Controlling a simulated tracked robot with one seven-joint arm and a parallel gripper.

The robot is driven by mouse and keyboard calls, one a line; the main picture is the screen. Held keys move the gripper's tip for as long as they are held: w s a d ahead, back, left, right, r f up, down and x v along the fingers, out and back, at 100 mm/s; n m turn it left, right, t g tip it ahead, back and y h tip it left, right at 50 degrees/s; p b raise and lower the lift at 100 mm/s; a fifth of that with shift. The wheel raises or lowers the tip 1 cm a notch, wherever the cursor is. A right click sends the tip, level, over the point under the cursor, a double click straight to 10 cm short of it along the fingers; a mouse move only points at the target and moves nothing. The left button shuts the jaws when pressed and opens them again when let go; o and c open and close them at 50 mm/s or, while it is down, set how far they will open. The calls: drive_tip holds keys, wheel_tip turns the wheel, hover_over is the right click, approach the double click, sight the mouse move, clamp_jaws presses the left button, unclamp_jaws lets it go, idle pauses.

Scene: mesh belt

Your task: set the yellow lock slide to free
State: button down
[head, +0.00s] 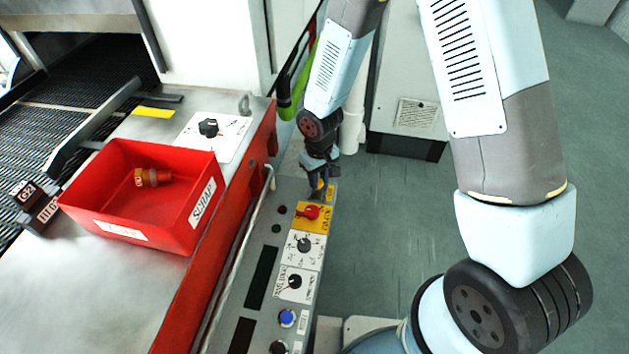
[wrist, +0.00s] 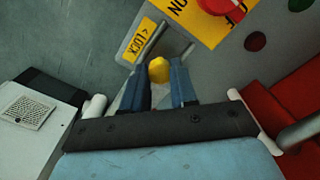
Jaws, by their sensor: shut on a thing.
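The yellow lock slide (wrist: 159,70) shows as a rounded yellow knob between my fingertips in the wrist view. My gripper (wrist: 160,88) is shut on it, with one blue-grey finger on each side. A yellow LOCK label (wrist: 140,40) with an arrow lies just beyond the knob, upside down in this view. Grey metal strips lie beside the knob; the slide's exact position along its track is hard to tell. In the head view my gripper (head: 318,187) is at the far end of the control panel (head: 262,215), and its fingers largely hide the slide.
A red knob on a yellow plate (head: 312,213) sits close to my gripper, with several dials and a blue button (head: 287,317) nearer. A red bin (head: 125,205) holding a yellow-red part stands left. A grey cabinet (head: 410,105) stands behind. Open floor lies right.

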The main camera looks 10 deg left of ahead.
drive_tip(key=shift+w+d, duration=0.1)
drive_tip(key=shift+w, duration=0.2)
drive_tip(key=c, duration=1.1)
unclamp_jaws()
drive_tip(key=shift+o, duration=1.1)
wheel_tip(320, 180, up, 14)
drive_tip(key=shift+f, duration=0.15)
